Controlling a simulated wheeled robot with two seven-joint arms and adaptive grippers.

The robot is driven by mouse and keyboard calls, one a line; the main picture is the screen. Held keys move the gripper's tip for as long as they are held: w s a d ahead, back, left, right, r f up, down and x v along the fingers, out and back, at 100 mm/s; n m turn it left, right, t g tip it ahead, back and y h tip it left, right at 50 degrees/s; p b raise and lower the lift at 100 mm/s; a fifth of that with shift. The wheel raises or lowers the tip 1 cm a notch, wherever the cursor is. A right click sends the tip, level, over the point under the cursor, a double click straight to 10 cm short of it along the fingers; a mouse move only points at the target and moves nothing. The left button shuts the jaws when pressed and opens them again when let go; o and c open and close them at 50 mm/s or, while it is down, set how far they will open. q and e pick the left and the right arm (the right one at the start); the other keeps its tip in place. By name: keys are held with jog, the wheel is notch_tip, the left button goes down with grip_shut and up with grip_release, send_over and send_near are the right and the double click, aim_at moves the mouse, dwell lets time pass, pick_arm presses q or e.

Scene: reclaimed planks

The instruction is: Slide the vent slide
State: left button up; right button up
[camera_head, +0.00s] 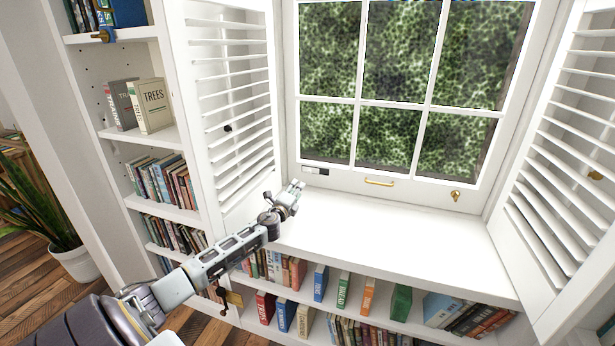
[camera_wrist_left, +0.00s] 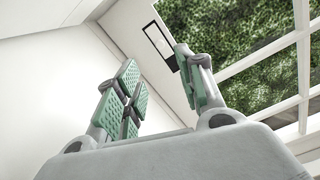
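The vent slide (camera_head: 315,171) is a small strip, part pale and part dark, low on the left of the white window frame. In the left wrist view the vent slide (camera_wrist_left: 157,42) is a pale panel with a dark border and a dark end, seen beyond the fingertips. My left gripper (camera_head: 294,191) is over the left end of the window sill, a little below and in front of the vent slide. Its green-padded fingers (camera_wrist_left: 158,85) are apart with nothing between them. The gripper looks apart from the vent slide. My right gripper is out of view.
A louvred shutter (camera_head: 232,100) stands open close on the left, another (camera_head: 570,150) on the right. A brass handle (camera_head: 379,182) and a brass latch (camera_head: 455,196) are on the window frame. The white sill (camera_head: 400,235) is clear. Bookshelves are below and left.

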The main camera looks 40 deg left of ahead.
aim_at(308, 173)
pick_arm(q)
jog(key=shift+w+a, duration=0.1)
jog(key=shift+w, duration=0.15)
jog(key=shift+x, duration=0.9)
jog(key=shift+w+a+b, duration=0.2)
jog(key=shift+w+b, duration=0.2)
jog(key=shift+w, duration=0.25)
jog(key=shift+b+x, duration=0.35)
jog(key=shift+x, duration=1.3)
jog(key=shift+w+a, duration=0.1)
jog(key=shift+w, duration=0.4)
jog(key=shift+b+x, duration=0.5)
jog(key=shift+x, duration=0.6)
jog(key=shift+w+a+f+b, duration=0.2)
jog(key=shift+w+b, duration=0.1)
jog(key=shift+w, duration=0.35)
jog(key=shift+w+a+r, duration=0.1)
jog(key=shift+w+a, duration=0.15)
jog(key=shift+w, duration=0.35)
jog(key=shift+w+a+b, duration=0.1)
jog(key=shift+w+b, duration=0.35)
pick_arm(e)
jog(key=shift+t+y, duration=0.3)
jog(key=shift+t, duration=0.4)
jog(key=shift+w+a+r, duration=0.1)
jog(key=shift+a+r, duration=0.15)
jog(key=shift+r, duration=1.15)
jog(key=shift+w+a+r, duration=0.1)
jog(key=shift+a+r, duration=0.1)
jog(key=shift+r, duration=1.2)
